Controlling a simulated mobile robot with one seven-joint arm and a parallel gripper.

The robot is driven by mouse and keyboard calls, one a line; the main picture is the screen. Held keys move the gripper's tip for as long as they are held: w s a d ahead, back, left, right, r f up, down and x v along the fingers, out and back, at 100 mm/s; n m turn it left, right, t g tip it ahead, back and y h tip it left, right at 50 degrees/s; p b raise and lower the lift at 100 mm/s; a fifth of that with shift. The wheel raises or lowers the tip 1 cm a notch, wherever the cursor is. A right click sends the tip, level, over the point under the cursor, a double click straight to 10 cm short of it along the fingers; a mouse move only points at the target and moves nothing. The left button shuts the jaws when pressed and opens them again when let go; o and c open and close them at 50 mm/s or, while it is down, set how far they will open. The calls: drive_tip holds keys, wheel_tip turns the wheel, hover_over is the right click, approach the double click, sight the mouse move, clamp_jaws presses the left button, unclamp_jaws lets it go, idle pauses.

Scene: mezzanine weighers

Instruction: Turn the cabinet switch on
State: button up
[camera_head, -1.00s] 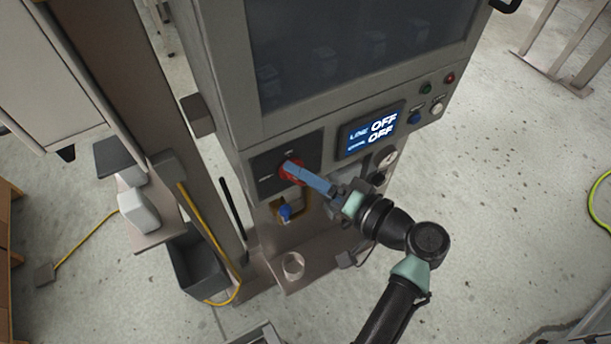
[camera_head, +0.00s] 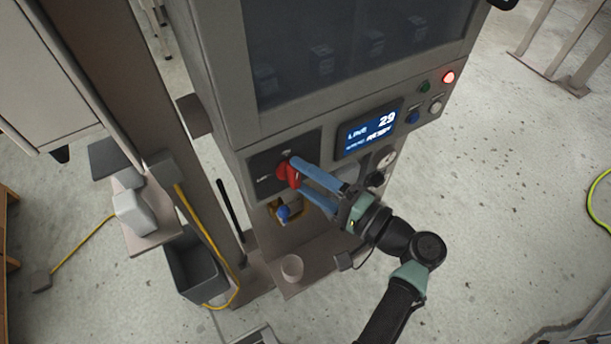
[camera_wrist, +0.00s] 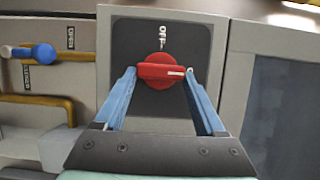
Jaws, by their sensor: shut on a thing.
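The cabinet switch is a red rotary knob (camera_head: 285,171) on a dark square plate (camera_head: 262,165) at the lower left of the cabinet front. In the wrist view the red knob (camera_wrist: 152,71) has its bar lying crosswise, with a white mark at its right end. The display (camera_head: 370,132) reads "LINE" and "29", with blurred smaller text below.
A red lamp (camera_head: 449,77) glows at the panel's right, near green, blue and white buttons. A blue-handled valve (camera_head: 284,212) on a yellow pipe sits just below the switch, close to my lower finger. A small cup (camera_head: 292,268) stands on the ledge below.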

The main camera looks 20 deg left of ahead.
drive_tip(key=o, duration=1.3)
drive_tip(key=b+v, duration=0.3)
drive_tip(key=v, duration=1)
drive_tip(key=shift+s+b, duration=0.1)
drive_tip(key=shift+b, duration=0.25)
